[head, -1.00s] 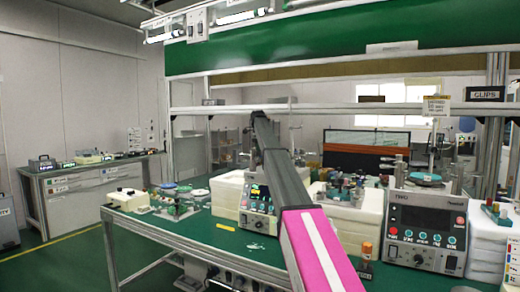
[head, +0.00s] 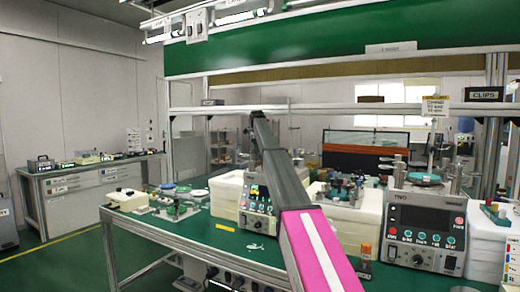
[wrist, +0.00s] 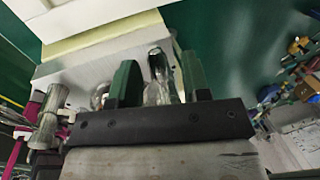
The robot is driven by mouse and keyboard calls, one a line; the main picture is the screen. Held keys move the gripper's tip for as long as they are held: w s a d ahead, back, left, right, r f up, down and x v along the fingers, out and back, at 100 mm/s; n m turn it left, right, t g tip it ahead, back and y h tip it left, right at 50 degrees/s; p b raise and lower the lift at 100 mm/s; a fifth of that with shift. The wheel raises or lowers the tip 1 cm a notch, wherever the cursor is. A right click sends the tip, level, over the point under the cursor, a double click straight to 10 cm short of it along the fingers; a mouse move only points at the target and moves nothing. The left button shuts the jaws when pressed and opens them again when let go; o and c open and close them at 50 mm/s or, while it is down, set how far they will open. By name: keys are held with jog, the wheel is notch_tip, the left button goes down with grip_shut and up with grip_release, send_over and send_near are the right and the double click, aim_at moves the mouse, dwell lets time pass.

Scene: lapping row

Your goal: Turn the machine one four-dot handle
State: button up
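Machine one is most likely the grey box with coloured buttons (head: 258,205) at the middle of the bench, partly hidden behind my arm; its label and dots cannot be read. My gripper is hidden in the head view. In the wrist view, the two green fingers of my gripper (wrist: 160,82) stand apart on either side of a shiny metal piece (wrist: 157,75), perhaps a handle. I cannot tell whether they press on it. No four-dot mark can be made out.
A second machine marked TWO (head: 427,229) stands to the right, by white blocks (head: 497,246). Small fixtures (head: 178,209) and a white box (head: 127,199) lie on the green bench at left. A metal rail crosses above the bench. Green floor is clear at left.

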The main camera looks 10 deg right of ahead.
notch_tip(320, 180, up, 10)
jog(key=s+a, duration=0.1)
jog(key=shift+s+a+r, duration=0.15)
jog(key=shift+s+r, duration=0.1)
jog(key=shift+s, duration=0.1)
dwell(0.4)
